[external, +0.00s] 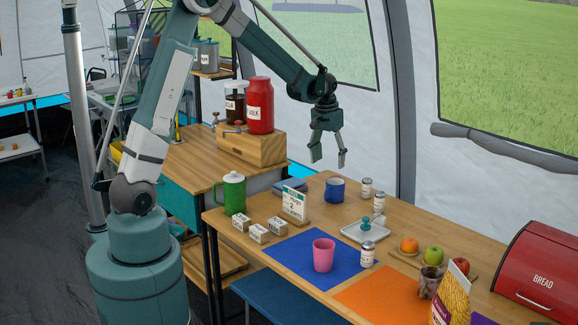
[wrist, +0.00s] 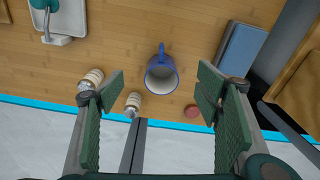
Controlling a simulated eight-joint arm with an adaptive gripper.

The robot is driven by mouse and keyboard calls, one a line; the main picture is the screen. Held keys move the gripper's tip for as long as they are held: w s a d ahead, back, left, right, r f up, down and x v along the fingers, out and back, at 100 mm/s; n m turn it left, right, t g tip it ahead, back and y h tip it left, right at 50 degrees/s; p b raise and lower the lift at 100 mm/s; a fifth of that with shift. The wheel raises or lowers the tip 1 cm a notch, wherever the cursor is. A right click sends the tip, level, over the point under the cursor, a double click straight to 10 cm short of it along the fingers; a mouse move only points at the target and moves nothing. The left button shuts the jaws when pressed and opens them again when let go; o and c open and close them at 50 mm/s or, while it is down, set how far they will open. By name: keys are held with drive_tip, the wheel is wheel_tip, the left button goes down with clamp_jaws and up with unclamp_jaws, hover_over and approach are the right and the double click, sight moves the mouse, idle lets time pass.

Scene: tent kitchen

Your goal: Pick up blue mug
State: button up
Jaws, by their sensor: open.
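The blue mug (external: 335,190) stands upright on the wooden table, near its far edge. In the wrist view the blue mug (wrist: 161,75) shows from above, with a pale inside and its handle pointing up in the picture. My gripper (external: 328,162) is open and empty above the table, over the mug and apart from it. In the wrist view the two fingers of my gripper (wrist: 160,82) are spread wide, with the mug between them in the picture and lower down.
A small jar (wrist: 133,103) stands close beside the mug, and another jar (wrist: 92,78) is near the left finger. A blue-grey flat item (wrist: 241,52) lies to the right. A white tray (external: 362,233), a pink cup (external: 323,255) and a green mug (external: 232,193) stand nearer the camera.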

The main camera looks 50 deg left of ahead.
drive_tip(key=g, duration=0.1)
hover_over(334, 193)
drive_tip(key=w+a, duration=0.2)
wheel_tip(334, 193, down, 9)
drive_tip(key=shift+w+r, duration=0.15)
drive_tip(key=shift+r, duration=0.05)
drive_tip(key=shift+f, duration=0.1)
drive_tip(key=shift+f, duration=1.2)
drive_tip(key=shift+f, duration=0.1)
drive_tip(key=shift+a+f+b, duration=0.15)
drive_tip(key=shift+f+b, duration=0.8)
drive_tip(key=shift+f, duration=1.55)
drive_tip(key=shift+c, duration=0.7)
drive_tip(key=c, duration=0.9)
